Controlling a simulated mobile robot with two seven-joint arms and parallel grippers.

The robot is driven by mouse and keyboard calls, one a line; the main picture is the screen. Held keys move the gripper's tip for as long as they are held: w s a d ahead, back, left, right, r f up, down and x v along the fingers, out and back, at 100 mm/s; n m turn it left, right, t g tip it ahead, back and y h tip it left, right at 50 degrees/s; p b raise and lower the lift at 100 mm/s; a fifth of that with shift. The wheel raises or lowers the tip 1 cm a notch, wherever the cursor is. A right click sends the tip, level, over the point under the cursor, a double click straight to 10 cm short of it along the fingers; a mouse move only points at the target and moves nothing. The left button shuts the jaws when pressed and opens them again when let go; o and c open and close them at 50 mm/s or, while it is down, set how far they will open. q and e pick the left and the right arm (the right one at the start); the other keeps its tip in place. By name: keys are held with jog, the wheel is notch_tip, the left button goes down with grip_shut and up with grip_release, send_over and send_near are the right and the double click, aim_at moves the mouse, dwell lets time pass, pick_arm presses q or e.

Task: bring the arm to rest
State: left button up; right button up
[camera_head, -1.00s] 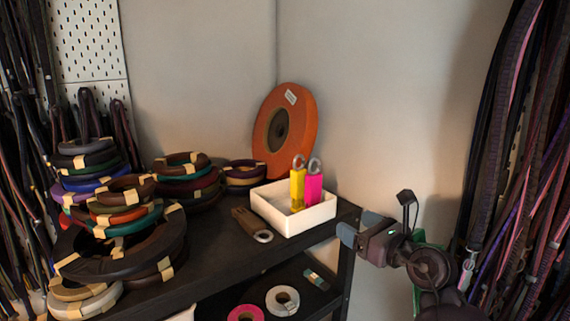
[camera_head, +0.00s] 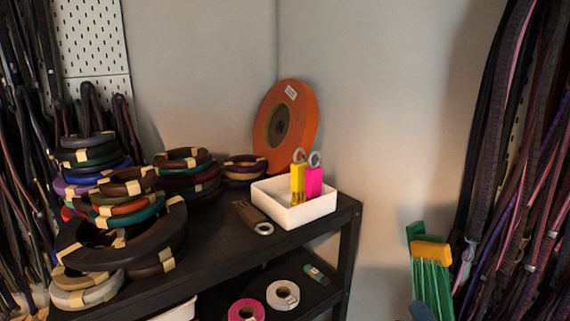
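My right gripper (camera_head: 422,311) shows only as a small blue-grey fingertip piece at the bottom edge, right of centre. Whether it is open or shut is hidden. It is in front of the lower part of a green piece with a yellow-orange block (camera_head: 431,252) and pale green strands. My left gripper is not in view. The white box (camera_head: 293,214) on the dark shelf (camera_head: 222,258) holds a yellow tag (camera_head: 298,184) and a magenta tag (camera_head: 314,182), both upright with metal rings.
Stacked cord coils (camera_head: 120,235) fill the shelf's left side. An orange disc (camera_head: 287,127) leans on the wall. A brown tag (camera_head: 250,215) lies beside the box. Pink and white rolls (camera_head: 283,295) sit on the lower shelf. Cords (camera_head: 520,160) hang at right.

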jog(key=s+d+f+m+g+h, duration=0.1)
jog(key=s+f+m+g, duration=0.3)
jog(key=s+f+m, duration=0.4)
jog(key=s+d+f+m+g+h+b, duration=0.1)
jog(key=s+d+f+m+g+h, duration=0.1)
jog(key=s+f+m+g, duration=0.3)
jog(key=s+f+m+h, duration=0.1)
jog(key=s+f+m, duration=0.3)
jog(key=f, duration=0.5)
jog(key=shift+s+d, duration=0.2)
jog(key=shift+s, duration=0.3)
